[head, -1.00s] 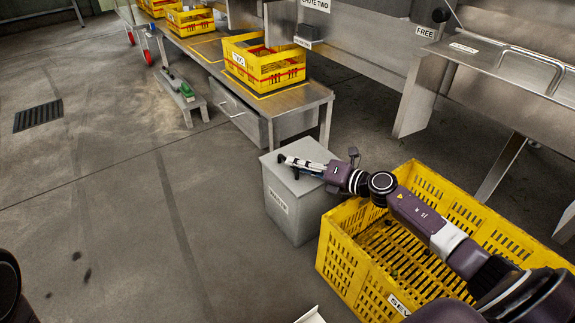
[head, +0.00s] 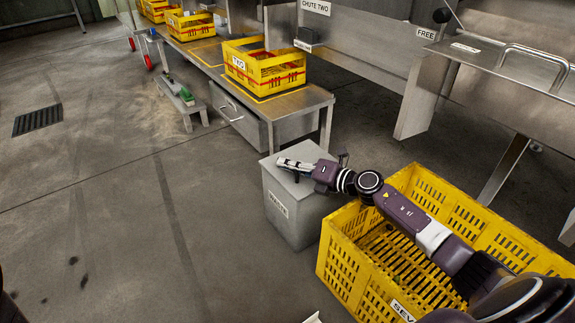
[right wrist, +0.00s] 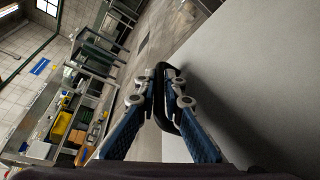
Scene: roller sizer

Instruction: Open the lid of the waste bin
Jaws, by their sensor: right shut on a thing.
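The waste bin (head: 291,215) is a grey box with a white label on its front, standing on the floor beside the yellow crate. Its flat grey lid (head: 318,194) lies level on top and looks closed. My right gripper (head: 283,163) reaches over the lid from the right, partly covering it. In the right wrist view, my right gripper (right wrist: 166,100) has its blue fingers drawn together on a black bar-like handle (right wrist: 164,72). The pale lid surface (right wrist: 240,60) fills the right side of that view. My left gripper is out of view.
A large yellow crate (head: 337,262) stands right of the bin, under my right arm. A steel bench (head: 318,97) with a yellow crate (head: 248,80) is behind the bin. A steel chute (head: 500,85) is at right. The floor left of the bin is clear.

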